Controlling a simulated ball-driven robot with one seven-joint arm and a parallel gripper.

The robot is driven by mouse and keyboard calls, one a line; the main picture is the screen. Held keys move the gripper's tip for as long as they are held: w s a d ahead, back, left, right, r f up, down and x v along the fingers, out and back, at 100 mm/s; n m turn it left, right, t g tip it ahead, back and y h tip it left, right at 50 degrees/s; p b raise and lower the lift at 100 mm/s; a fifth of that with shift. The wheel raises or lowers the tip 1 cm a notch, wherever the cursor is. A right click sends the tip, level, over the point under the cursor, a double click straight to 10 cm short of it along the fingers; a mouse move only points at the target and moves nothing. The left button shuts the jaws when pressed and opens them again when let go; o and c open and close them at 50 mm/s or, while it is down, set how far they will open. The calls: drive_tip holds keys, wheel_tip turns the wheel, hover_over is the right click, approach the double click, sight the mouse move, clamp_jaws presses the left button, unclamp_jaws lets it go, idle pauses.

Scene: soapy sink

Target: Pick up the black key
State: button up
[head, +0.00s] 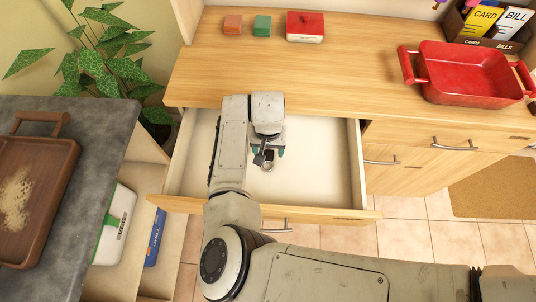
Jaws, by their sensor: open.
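My gripper (267,152) points down into the open, pale-lined drawer (320,165) of the wooden cabinet. Its teal-tipped fingers are apart. A small dark item (259,159), which looks like the black key, shows at the fingers next to a small metallic round part. My wrist and fingers hide part of it, so its full shape is unclear. I cannot tell whether the fingers touch it. The rest of the visible drawer floor is bare.
The drawer's front panel (330,215) and side walls surround my gripper. On the countertop (350,65) are a red dish (466,75), a lidded red box (305,27), and orange (233,25) and green (262,26) blocks. A brown tray (62,190) lies on the left counter.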

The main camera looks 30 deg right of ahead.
sight(268, 157)
drive_tip(key=shift+a+f, duration=0.1)
drive_tip(key=shift+f, duration=1.3)
drive_tip(key=shift+c, duration=0.3)
drive_tip(key=c, duration=1.1)
